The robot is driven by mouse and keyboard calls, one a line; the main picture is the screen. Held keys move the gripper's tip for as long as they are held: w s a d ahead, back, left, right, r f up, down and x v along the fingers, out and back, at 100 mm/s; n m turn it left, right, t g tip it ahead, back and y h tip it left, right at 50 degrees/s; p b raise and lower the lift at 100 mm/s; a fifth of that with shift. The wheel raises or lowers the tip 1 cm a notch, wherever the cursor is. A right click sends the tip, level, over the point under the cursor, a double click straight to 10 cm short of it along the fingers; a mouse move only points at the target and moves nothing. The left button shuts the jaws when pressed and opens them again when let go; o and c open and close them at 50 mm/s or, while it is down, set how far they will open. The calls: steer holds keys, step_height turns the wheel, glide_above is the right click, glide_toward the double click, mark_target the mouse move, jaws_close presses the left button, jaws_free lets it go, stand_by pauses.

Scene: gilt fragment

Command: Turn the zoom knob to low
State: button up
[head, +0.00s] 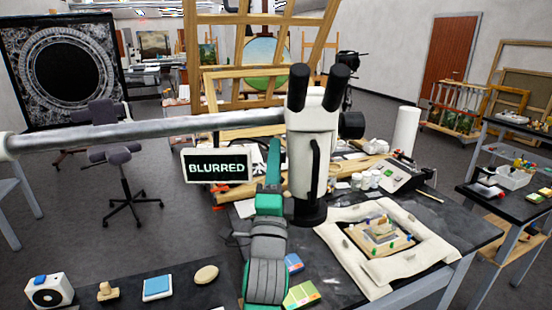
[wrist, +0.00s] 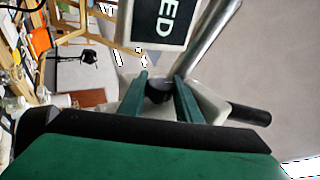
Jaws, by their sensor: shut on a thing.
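The white microscope (head: 313,140) stands over the dark bench with two black eyepieces on top. A black knob (head: 351,125) shows on its right side. My green gripper (head: 273,150) reaches up against its left side. In the wrist view, the fingers of my gripper (wrist: 161,98) are on either side of a dark round knob (wrist: 158,92) on the microscope body (wrist: 210,104), closed on it. This knob is hidden in the head view, and its setting cannot be read. A small display (head: 217,166) left of the microscope reads "BLURRED".
A grey boom (head: 150,132) runs left from the microscope. A cream padded frame (head: 350,262) holding a fragment (head: 381,238) lies at the right of the bench. A small scale (head: 402,174) and white jars stand behind. Blocks and a sponge lie in front.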

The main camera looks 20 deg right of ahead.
steer(key=g, duration=0.1)
steer(key=g+y, duration=0.1)
steer(key=shift+r+g+y, duration=0.2)
steer(key=shift+g+y, duration=0.1)
steer(key=n+g+y, duration=0.1)
steer(key=g, duration=0.2)
steer(key=shift+g+y, duration=0.3)
steer(key=shift+g, duration=0.1)
steer(key=g+y, duration=0.1)
steer(key=g, duration=0.2)
steer(key=shift+a+g+y, duration=0.1)
steer(key=shift+g+y, duration=0.3)
steer(key=shift+f+g+y, duration=0.1)
steer(key=shift+g+y, duration=0.3)
steer(key=shift+g, duration=0.8)
steer(key=shift+w, duration=0.1)
steer(key=o, duration=0.8)
steer(key=shift+o, duration=1.3)
steer(key=shift+d, duration=0.2)
steer(key=shift+f, duration=0.1)
